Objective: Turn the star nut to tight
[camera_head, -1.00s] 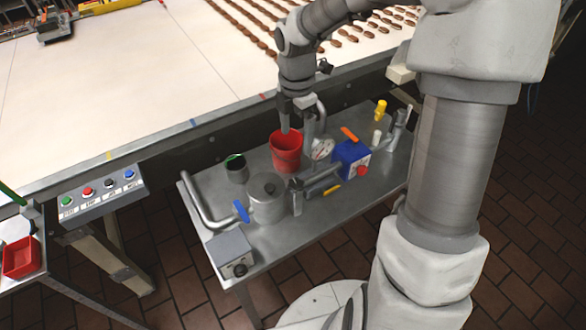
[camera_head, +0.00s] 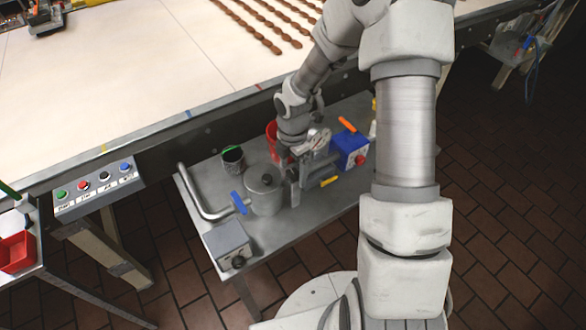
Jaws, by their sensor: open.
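I cannot make out a star nut for certain; any such part is too small or hidden. A metal pot (camera_head: 264,195) with a lid and a small dark knob (camera_head: 266,179) stands on the steel table (camera_head: 212,174). Beside its right side is a grey metal fitting (camera_head: 294,192) with a pipe running right. My gripper (camera_head: 292,160) points down just above and behind this fitting. It is open, and its fingertips are partly lost among the grey parts. I cannot tell whether it touches anything.
A blue valve handle (camera_head: 239,203) and curved pipe (camera_head: 196,200) stand left of the pot. A dark cup (camera_head: 232,160), a red bucket (camera_head: 271,132) behind my wrist and a blue box with a red knob (camera_head: 361,160) are close by. The conveyor (camera_head: 150,75) lies behind.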

